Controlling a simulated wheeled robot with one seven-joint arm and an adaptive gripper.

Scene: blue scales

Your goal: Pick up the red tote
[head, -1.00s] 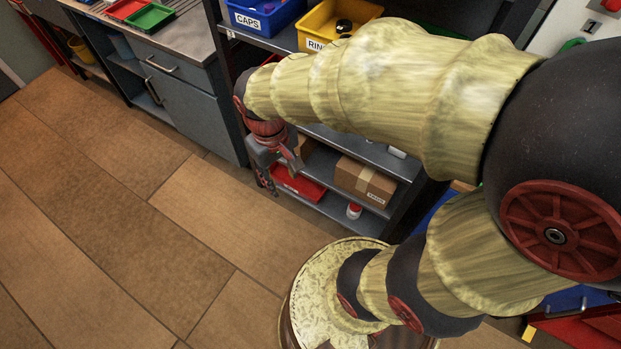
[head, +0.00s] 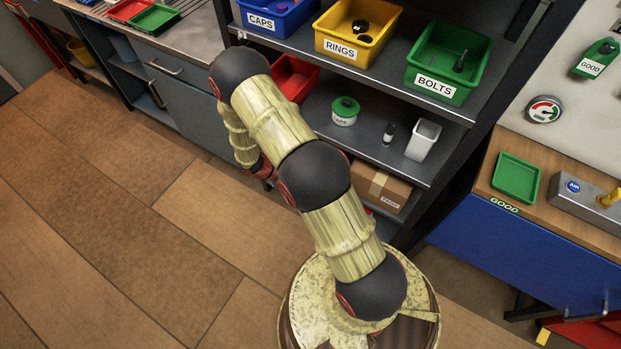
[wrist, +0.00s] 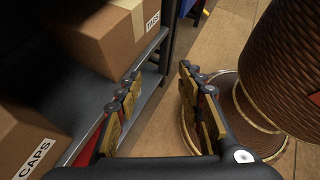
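A red open bin (head: 296,80) stands on the middle shelf in the head view, partly hidden by my arm. The red tray seen earlier on the bottom shelf is hidden behind my arm in the head view now. In the wrist view, a thin red strip (wrist: 82,146) shows at lower left near the shelf edge; I cannot tell if it is the tray's rim. My gripper (wrist: 159,76) is open and empty, its fingers apart beside the bottom shelf's front edge. In the head view it is mostly hidden behind my arm.
A TAGS box (head: 381,188) stands on the bottom shelf; it also shows in the wrist view (wrist: 105,40). A CAPS box (wrist: 25,140) is at the lower left there. Blue (head: 270,15), yellow (head: 345,50) and green (head: 440,85) bins fill the top shelf. The floor (head: 120,200) at left is clear.

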